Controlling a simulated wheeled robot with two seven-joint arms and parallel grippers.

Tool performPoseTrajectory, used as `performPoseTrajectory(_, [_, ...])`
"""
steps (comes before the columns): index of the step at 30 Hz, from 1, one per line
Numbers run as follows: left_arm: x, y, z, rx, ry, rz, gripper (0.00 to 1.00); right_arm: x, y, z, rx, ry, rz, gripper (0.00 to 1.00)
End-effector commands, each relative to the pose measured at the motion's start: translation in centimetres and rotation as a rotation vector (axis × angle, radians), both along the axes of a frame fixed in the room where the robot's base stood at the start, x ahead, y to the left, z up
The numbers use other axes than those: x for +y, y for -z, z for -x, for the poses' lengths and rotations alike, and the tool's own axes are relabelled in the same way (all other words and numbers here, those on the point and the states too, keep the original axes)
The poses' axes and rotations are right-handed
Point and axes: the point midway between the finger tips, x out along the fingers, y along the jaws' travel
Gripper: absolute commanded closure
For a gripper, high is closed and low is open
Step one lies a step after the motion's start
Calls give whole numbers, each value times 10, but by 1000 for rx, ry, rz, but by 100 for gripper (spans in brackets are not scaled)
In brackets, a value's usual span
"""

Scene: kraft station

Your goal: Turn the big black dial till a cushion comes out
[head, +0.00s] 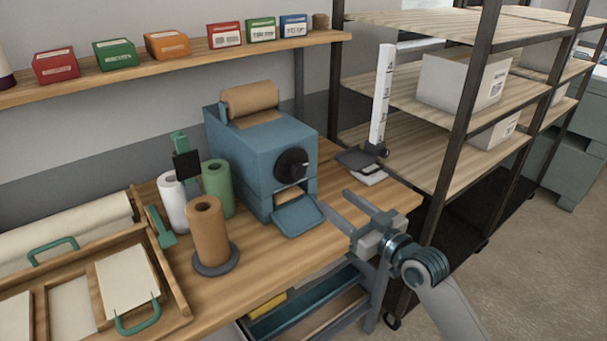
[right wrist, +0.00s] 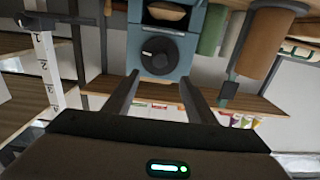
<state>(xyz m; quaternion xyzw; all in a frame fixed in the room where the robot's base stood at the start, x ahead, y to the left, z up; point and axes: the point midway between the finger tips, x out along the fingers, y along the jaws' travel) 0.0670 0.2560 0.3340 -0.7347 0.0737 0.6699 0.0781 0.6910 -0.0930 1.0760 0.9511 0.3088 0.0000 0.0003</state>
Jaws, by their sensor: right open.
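The big black dial (head: 292,166) is on the front of a blue machine (head: 245,150) on the wooden workbench. A roll of brown paper (head: 249,98) sits on top of the machine. Brown paper (head: 287,194) shows in the slot below the dial, above a blue chute (head: 298,215). My right gripper (head: 333,200) is open and empty, in front and to the right of the machine, apart from the dial. In the right wrist view the picture is upside down, and the dial (right wrist: 159,54) shows ahead, beyond and between the open fingers (right wrist: 165,98). My left gripper is not in view.
Left of the machine stand green (head: 217,188), white (head: 173,201) and brown (head: 207,230) rolls. A scale with a tall white ruler (head: 381,95) stands to its right. A dark-framed shelf rack (head: 470,110) holds white boxes at the right. The space before the dial is clear.

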Motion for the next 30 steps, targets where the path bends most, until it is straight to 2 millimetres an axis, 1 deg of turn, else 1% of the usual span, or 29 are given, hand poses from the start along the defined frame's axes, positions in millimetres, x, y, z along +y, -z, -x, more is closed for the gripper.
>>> performPoseTrajectory(1, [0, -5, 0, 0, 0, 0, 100, 5, -3, -7, 0, 0, -2, 49])
performPoseTrajectory(4, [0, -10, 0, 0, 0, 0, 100, 15, -4, -20, 0, -1, -4, 49])
performPoseTrajectory(18, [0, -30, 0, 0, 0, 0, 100, 63, -3, -86, 1, -1, -2, 49])
performPoseTrajectory(24, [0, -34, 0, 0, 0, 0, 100, 78, -1, -107, 1, -1, -2, 49])
performPoseTrajectory(30, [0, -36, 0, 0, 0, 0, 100, 85, 0, -117, 1, -1, -1, 49])
